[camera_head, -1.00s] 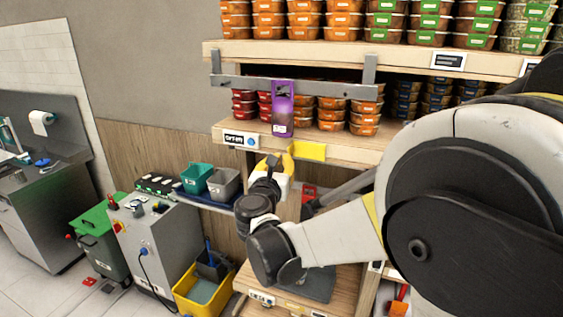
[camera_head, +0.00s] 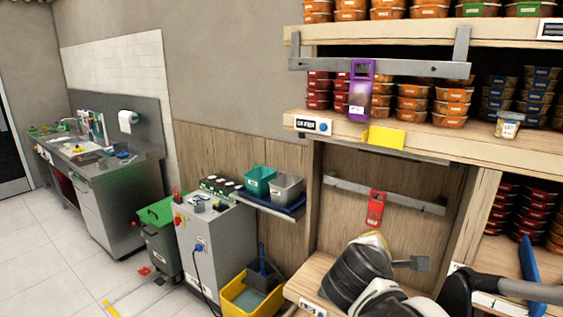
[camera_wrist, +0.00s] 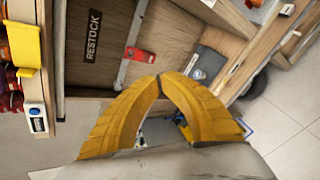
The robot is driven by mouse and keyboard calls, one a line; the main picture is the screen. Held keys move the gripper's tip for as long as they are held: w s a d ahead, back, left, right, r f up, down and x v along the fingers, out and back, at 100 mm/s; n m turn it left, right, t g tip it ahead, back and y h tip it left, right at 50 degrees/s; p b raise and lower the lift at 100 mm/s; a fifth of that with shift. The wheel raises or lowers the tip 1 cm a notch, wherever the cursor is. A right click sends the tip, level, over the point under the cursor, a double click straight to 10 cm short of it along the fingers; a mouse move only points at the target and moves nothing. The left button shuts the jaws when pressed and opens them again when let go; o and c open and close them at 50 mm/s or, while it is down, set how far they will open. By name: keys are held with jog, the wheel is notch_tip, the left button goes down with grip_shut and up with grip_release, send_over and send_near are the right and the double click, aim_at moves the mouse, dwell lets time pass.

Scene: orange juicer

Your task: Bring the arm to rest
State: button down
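My gripper (camera_wrist: 158,78) shows in the wrist view as two curved yellow fingers whose tips meet. Nothing shows between the tips. In the head view my arm is low at the bottom right, in front of the shelf unit's lower bay. My wrist covers most of the gripper there, so its fingers are hardly visible.
The shelf unit (camera_head: 450,143) holds stacked food containers. A purple holder (camera_head: 360,90) and a red item (camera_head: 376,208) hang on rails. A grey machine (camera_head: 215,240), green bin (camera_head: 160,235) and yellow bucket (camera_head: 250,299) stand left. Floor at far left is clear.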

jog(key=s+a+f+m+g+y+b, duration=0.1)
jog(key=s+f+m+y+b, duration=0.1)
jog(key=s+f+m+b, duration=0.3)
jog(key=s+a+f+m+g+y+b, duration=0.1)
jog(key=s+f+m+b, duration=0.4)
jog(key=f, duration=0.7)
jog(key=s+a+f+m+g+y+b, duration=0.1)
jog(key=s+f+m+y+b, duration=0.2)
jog(key=s+f+m+b, duration=0.2)
notch_tip(320, 180, down, 4)
jog(key=m, duration=0.3)
jog(key=shift+s+a+y+b, duration=0.15)
jog(key=shift+s+y+b, duration=0.15)
jog(key=shift+s+b, duration=0.1)
